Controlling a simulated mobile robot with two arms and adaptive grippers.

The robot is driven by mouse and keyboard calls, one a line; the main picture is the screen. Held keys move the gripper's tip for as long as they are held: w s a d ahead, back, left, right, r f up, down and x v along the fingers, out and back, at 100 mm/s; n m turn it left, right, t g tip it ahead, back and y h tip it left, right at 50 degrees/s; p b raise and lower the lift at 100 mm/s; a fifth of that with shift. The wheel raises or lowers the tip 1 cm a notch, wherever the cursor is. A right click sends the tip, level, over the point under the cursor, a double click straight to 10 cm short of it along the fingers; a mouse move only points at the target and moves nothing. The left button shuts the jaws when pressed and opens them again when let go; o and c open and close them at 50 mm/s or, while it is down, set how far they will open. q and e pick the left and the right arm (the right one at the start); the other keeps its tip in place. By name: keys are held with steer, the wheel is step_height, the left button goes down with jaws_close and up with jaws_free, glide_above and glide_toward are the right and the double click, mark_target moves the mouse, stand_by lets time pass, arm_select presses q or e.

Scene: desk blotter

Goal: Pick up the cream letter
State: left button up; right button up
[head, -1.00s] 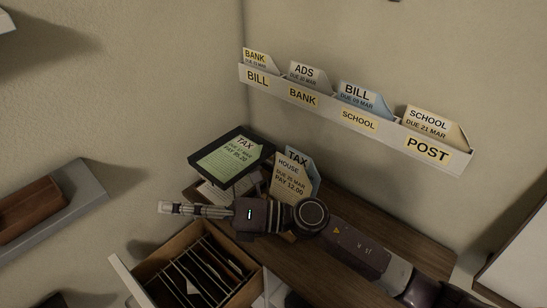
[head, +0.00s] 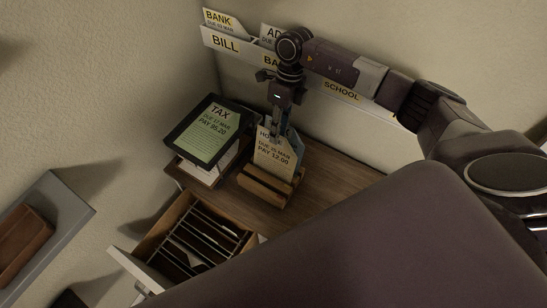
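The cream letter (head: 274,157), marked HOUSE, DUE 25 MAR and PAY 12.00, stands upright, slightly tilted, in a wooden letter holder (head: 262,191) on the desk. A blue letter (head: 297,146) stands behind it, mostly hidden. My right gripper (head: 275,130) points down from above, its fingertips at the cream letter's top edge and covering part of its heading. The fingers are small and dark here, so I cannot tell whether they are open, or touching or gripping the paper. My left gripper is out of view.
A dark tray with a green TAX letter (head: 209,134) sits left of the holder. A wall rack (head: 245,55) with labelled slots is behind my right arm. An open drawer with dividers (head: 197,238) is in front. Bare desk (head: 335,178) shows to the right.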

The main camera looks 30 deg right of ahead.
mark_target(275, 156)
steer(key=x, duration=0.2)
steer(key=b+x, duration=0.1)
steer(key=x, duration=0.1)
steer(key=b+x, duration=0.1)
steer(key=x, duration=0.1)
steer(key=shift+w+f, duration=0.1)
steer(key=shift+w, duration=0.15)
steer(key=shift+s+a+f+b, duration=0.1)
steer(key=shift+s+f+b, duration=0.1)
steer(key=shift+f+b, duration=0.2)
steer(key=b+x, duration=0.1)
steer(key=x, duration=0.1)
steer(key=b+x, duration=0.1)
steer(key=x, duration=0.1)
steer(key=shift+f, duration=0.3)
steer(key=shift+r, duration=0.1)
steer(key=shift+c, duration=0.2)
jaws_close()
